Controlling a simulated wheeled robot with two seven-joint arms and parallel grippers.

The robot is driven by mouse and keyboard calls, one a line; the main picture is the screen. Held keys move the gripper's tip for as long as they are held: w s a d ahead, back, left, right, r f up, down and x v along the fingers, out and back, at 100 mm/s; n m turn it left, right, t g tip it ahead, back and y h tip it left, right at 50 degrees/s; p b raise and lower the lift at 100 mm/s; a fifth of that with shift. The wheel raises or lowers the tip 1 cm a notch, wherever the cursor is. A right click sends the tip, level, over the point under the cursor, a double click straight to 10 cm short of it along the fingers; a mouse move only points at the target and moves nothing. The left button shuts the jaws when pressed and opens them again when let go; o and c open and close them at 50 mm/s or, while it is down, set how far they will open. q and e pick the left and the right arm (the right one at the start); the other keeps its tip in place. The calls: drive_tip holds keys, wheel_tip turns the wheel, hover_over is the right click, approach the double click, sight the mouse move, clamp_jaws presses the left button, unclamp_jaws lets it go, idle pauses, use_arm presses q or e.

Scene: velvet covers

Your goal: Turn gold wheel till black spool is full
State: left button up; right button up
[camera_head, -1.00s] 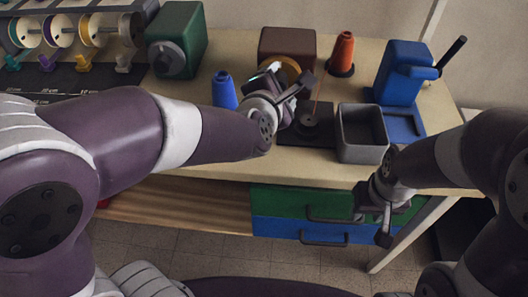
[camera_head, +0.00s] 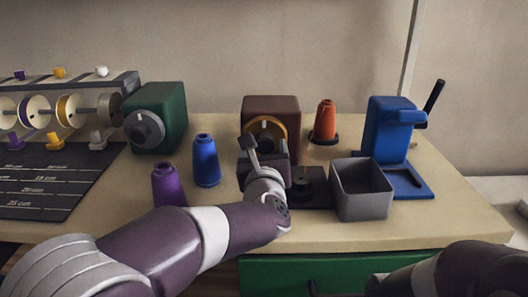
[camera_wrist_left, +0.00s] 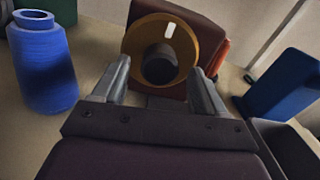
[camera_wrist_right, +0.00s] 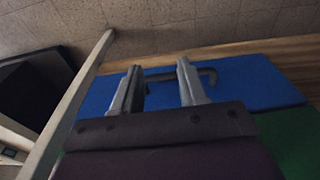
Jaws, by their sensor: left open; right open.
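The gold wheel (camera_head: 281,127) is on the front of a brown box (camera_head: 271,104). The left wrist view shows the wheel (camera_wrist_left: 205,42) face-on, with a dark hub and a white mark near its top. My left gripper (camera_head: 262,150) is open in front of the wheel and partly hides it. In the left wrist view its fingers (camera_wrist_left: 160,72) point at the wheel's lower part with nothing between them; contact is unclear. The black spool (camera_head: 302,187) is small on a dark base right of the gripper, with a thin orange thread above it. My right gripper (camera_wrist_right: 160,72) is open and empty.
An orange cone (camera_head: 325,121), a grey bin (camera_head: 362,196) and a blue device with a black lever (camera_head: 389,130) stand right of the wheel. Blue (camera_head: 205,160) and purple (camera_head: 166,187) cones and a green box (camera_head: 155,118) stand left.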

use_arm(q)
drive_tip(key=shift+w, duration=0.55)
drive_tip(key=c, duration=1.1)
drive_tip(key=shift+o, duration=0.2)
drive_tip(key=shift+m, duration=0.3)
